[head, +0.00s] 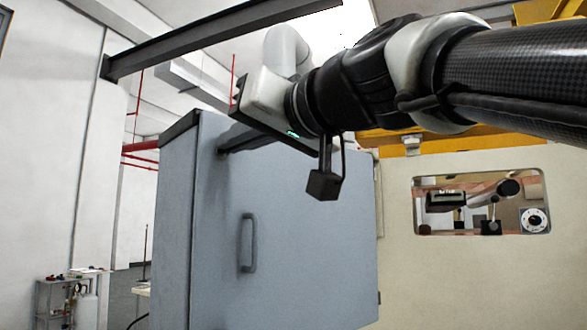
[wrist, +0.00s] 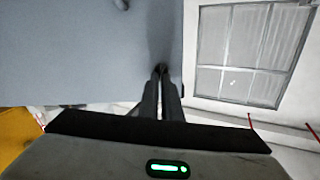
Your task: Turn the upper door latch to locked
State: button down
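A blue-grey cabinet door (head: 310,230) fills the middle of the head view, with a vertical bar handle (head: 248,242) on its left half. My gripper (head: 224,147) is at the upper left of the door, above the handle. In the wrist view the two dark fingers of my gripper (wrist: 161,70) are together, tips against or just in front of the door (wrist: 80,50). A soft shadow lies on the door beyond the tips. I cannot make out the upper latch; the fingers and hand may hide it. A dark end of something, perhaps the handle (wrist: 122,4), shows at the top edge.
A dark beam (head: 220,40) crosses overhead. A cream wall with a window opening (head: 480,203) stands to the right of the cabinet. A small grey shelf (head: 55,295) is at the lower left. A large grey window (wrist: 250,55) shows in the wrist view.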

jog(key=m, duration=0.5)
jog(key=m+p, duration=0.1)
jog(key=m, duration=0.4)
jog(key=f+m+p, duration=0.1)
jog(key=m, duration=0.4)
jog(key=shift+w+d, duration=0.3)
jog(key=shift+d, duration=0.05)
jog(key=shift+f+m, duration=0.1)
jog(key=shift+m, duration=0.3)
jog(key=c, duration=2)
grip_release()
jog(key=v, duration=1.7)
jog(key=shift+s+d+b, duration=0.15)
jog(key=shift+b, duration=0.2)
